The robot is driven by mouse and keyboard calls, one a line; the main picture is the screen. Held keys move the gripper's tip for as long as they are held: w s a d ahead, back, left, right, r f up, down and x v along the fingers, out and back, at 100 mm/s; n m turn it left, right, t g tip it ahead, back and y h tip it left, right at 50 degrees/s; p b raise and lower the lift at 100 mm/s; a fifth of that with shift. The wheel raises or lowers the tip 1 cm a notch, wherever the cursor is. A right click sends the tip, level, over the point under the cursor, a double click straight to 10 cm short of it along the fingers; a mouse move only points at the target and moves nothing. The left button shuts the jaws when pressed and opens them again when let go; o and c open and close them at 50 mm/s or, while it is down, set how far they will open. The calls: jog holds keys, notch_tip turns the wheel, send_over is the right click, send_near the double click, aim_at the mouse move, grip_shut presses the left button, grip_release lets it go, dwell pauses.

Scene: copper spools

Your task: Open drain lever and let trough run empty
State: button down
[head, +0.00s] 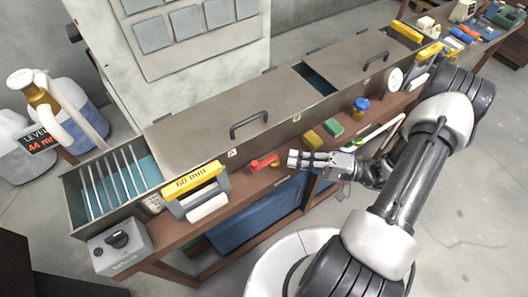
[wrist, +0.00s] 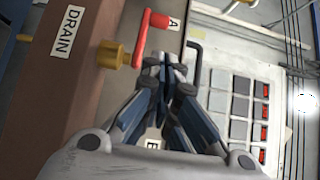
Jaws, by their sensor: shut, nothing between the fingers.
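The red drain lever (head: 264,162) sits on the front side of the long grey trough (head: 190,150). In the wrist view the lever (wrist: 140,42) is a red crank on a brass valve (wrist: 113,55), beside a DRAIN label (wrist: 68,32). My gripper (head: 294,158) is shut and empty, just right of the lever in the head view. In the wrist view its closed fingertips (wrist: 165,65) are close to the lever; I cannot tell if they touch.
A sign reading LEVEL 44 (head: 38,140) stands by plastic jugs (head: 75,110) at left. Yellow and green sponges (head: 333,128) and a blue-capped jar (head: 361,106) stand on the ledge to the right.

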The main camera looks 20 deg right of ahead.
aim_at(265, 161)
jog(key=b+x, duration=0.1)
jog(key=x, duration=0.9)
jog(key=shift+r, duration=0.1)
